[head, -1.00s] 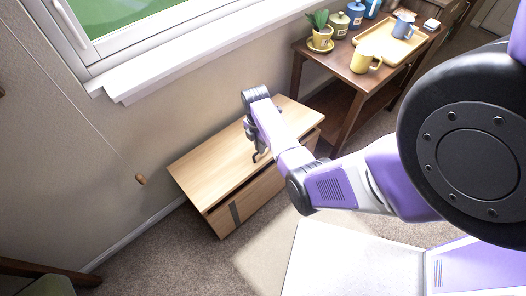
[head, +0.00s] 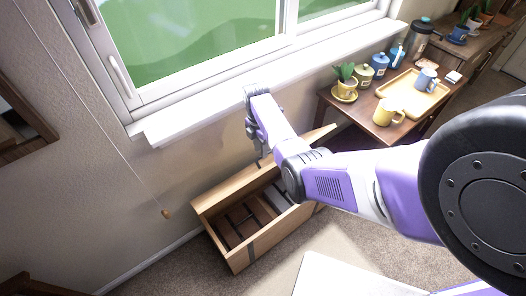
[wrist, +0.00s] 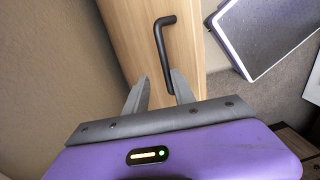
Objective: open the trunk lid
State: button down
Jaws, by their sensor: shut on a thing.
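The light wooden trunk (head: 275,236) stands on the carpet against the wall below the window. Its lid (head: 225,190) is raised, and the inside shows dark brown with several items in it. My gripper (head: 263,155) is at the lid, above the trunk, partly hidden by my own wrist. In the wrist view the lid (wrist: 130,28) has a black bar handle (wrist: 160,40). My gripper's fingers (wrist: 158,84) are around the near end of the handle, shut on it. The exact contact is hard to see.
A side table (head: 352,112) to the right holds a yellow tray (head: 412,92), a yellow mug (head: 388,112), canisters and a potted plant (head: 345,78). The window sill (head: 205,112) lies behind the trunk. A cord with a wooden pull (head: 166,213) hangs at the left.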

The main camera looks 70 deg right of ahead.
jog(key=shift+w+f, duration=0.4)
jog(key=shift+f, duration=0.25)
jog(key=shift+w+f, duration=0.1)
jog(key=c, duration=1.5)
grip_release()
jog(key=shift+d, duration=0.15)
jog(key=shift+d+r, duration=0.1)
jog(key=shift+r, duration=0.25)
jog(key=shift+r, duration=0.15)
notch_tip(320, 180, up, 7)
jog(key=p, duration=0.1)
jog(key=shift+w+r, duration=0.2)
jog(key=shift+d, duration=0.1)
